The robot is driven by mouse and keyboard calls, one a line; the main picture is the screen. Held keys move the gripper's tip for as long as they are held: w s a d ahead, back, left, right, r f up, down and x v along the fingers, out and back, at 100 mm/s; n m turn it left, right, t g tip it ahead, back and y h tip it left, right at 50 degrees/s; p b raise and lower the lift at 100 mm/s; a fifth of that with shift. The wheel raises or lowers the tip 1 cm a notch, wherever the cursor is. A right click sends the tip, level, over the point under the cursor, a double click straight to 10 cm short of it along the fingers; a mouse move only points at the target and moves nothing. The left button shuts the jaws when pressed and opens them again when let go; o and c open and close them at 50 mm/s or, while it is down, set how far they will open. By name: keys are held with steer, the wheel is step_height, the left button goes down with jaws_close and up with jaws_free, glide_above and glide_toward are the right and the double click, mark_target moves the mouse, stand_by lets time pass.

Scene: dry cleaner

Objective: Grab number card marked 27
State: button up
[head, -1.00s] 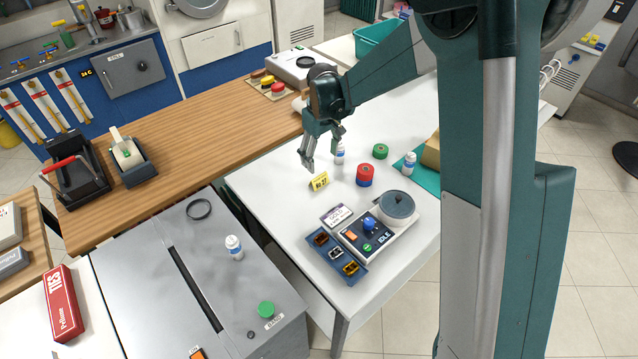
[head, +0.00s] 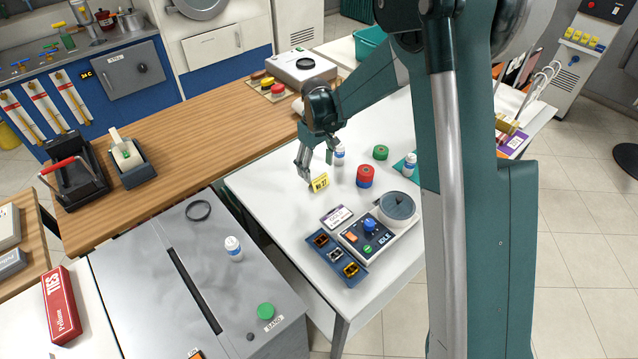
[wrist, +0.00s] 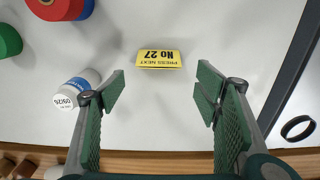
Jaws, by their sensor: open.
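The yellow number card marked No 27 (head: 320,182) stands on the white table. In the wrist view the card (wrist: 160,59) appears upside down, with "PRESS NEXT" and "No 27" in black. My gripper (head: 316,168) is open and empty, just above and behind the card in the head view. In the wrist view the two green fingers of my gripper (wrist: 160,92) are spread wide, and the card lies beyond the fingertips, centred between them. The fingers do not appear to touch the card.
A white bottle (wrist: 76,90) stands close beside one finger in the wrist view. Red-and-blue rolls (head: 364,176) and a green roll (head: 380,152) are to the right. A small sign (head: 337,216) and a control box (head: 366,236) are nearer.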

mark_target(319, 181)
steer(key=shift+f, duration=0.25)
steer(key=shift+d+f+b, duration=0.2)
steer(key=shift+f+b, duration=0.2)
steer(key=shift+f, duration=2.2)
steer(key=c, duration=0.7)
